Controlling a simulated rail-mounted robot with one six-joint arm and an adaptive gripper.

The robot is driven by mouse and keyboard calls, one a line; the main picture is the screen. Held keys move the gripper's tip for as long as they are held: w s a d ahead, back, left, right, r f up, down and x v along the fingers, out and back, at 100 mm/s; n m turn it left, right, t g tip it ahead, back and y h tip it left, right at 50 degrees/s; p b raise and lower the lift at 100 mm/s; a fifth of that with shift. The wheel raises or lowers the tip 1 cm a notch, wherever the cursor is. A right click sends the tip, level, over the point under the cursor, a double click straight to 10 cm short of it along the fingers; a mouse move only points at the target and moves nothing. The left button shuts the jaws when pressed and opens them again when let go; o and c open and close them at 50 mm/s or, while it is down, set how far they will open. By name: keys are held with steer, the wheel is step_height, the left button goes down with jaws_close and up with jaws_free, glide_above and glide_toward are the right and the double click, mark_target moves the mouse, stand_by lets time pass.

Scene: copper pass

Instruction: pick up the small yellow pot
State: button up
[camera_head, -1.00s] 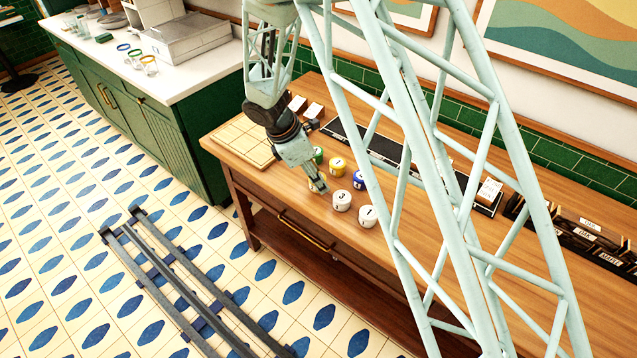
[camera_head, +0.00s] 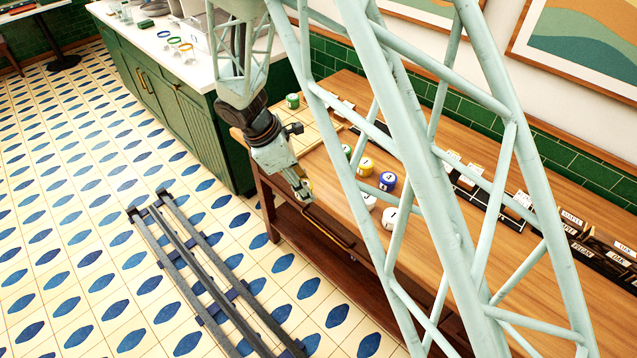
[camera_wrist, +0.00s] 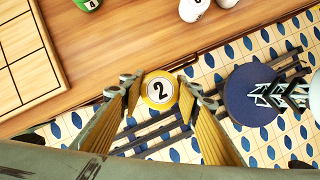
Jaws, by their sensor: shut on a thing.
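A yellow pot with a white top marked 2 (camera_wrist: 160,90) sits between the two fingers of my gripper (camera_wrist: 160,96) in the wrist view. The fingers are shut on it from both sides. In the head view my gripper (camera_head: 303,196) hangs just off the front edge of the wooden counter, with only a sliver of yellow showing at its tip. The floor shows behind the pot in the wrist view. Another yellow pot (camera_head: 365,166) stands on the counter among other pots.
On the wooden counter (camera_head: 446,212) stand a blue pot (camera_head: 387,181), white pots (camera_head: 390,217) and a green pot (camera_head: 346,151). A gridded board (camera_wrist: 22,62) lies at the counter's left end, with another green pot (camera_head: 292,100) near it.

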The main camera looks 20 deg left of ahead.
steer(key=shift+s+a+r, duration=0.15)
steer(key=shift+s+a, duration=0.65)
steer(key=shift+s, duration=0.15)
